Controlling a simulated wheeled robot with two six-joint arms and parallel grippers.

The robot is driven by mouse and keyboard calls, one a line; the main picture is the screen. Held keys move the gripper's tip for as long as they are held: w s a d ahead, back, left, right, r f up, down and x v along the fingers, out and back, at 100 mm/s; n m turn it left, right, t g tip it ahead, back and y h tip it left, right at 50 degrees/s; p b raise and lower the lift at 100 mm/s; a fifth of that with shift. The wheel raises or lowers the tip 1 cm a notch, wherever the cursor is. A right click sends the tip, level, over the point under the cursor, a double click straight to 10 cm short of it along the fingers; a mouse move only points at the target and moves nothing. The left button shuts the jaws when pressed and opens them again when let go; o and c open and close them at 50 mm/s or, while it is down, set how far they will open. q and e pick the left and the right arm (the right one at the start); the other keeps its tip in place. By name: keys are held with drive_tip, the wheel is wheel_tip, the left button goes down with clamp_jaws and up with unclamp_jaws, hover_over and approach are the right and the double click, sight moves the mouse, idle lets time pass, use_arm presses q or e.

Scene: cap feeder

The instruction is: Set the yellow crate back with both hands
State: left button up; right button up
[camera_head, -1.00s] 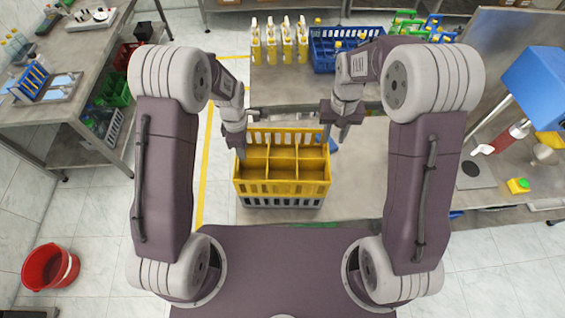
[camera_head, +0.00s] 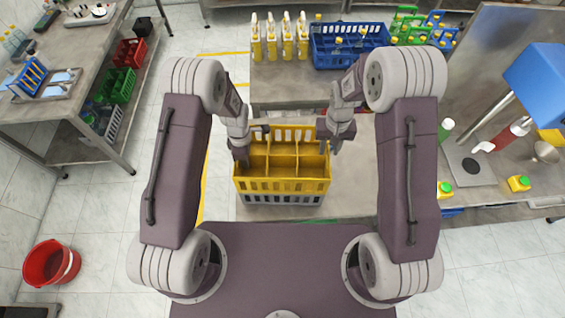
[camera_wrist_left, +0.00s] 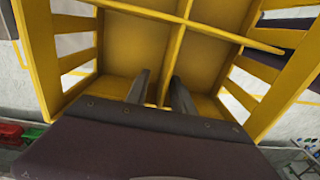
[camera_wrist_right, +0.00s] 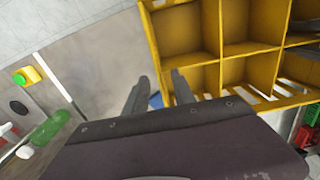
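The yellow crate (camera_head: 282,186) sits in the middle of the head view, upright, its compartments empty. It also shows in both the left wrist view (camera_wrist_left: 130,45) and the right wrist view (camera_wrist_right: 230,50). My left gripper (camera_head: 242,160) is over the crate's left side. Its fingers (camera_wrist_left: 160,85) are apart, with a yellow wall or divider seen between them; I cannot tell if they touch it. My right gripper (camera_head: 334,147) is at the crate's far right corner.
A grey crate (camera_head: 280,199) shows under the yellow one. Several yellow bottles (camera_head: 287,45) and a blue crate (camera_head: 322,60) stand on the table behind. A blue-headed machine (camera_head: 535,85) and loose bottles (camera_head: 519,184) are at right. A red bucket (camera_head: 50,265) is on the floor.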

use_arm(q)
drive_tip(key=shift+s, duration=0.1)
use_arm(e)
drive_tip(key=shift+s, duration=0.1)
use_arm(q)
clamp_jaws()
use_arm(e)
clamp_jaws()
idle(1.1)
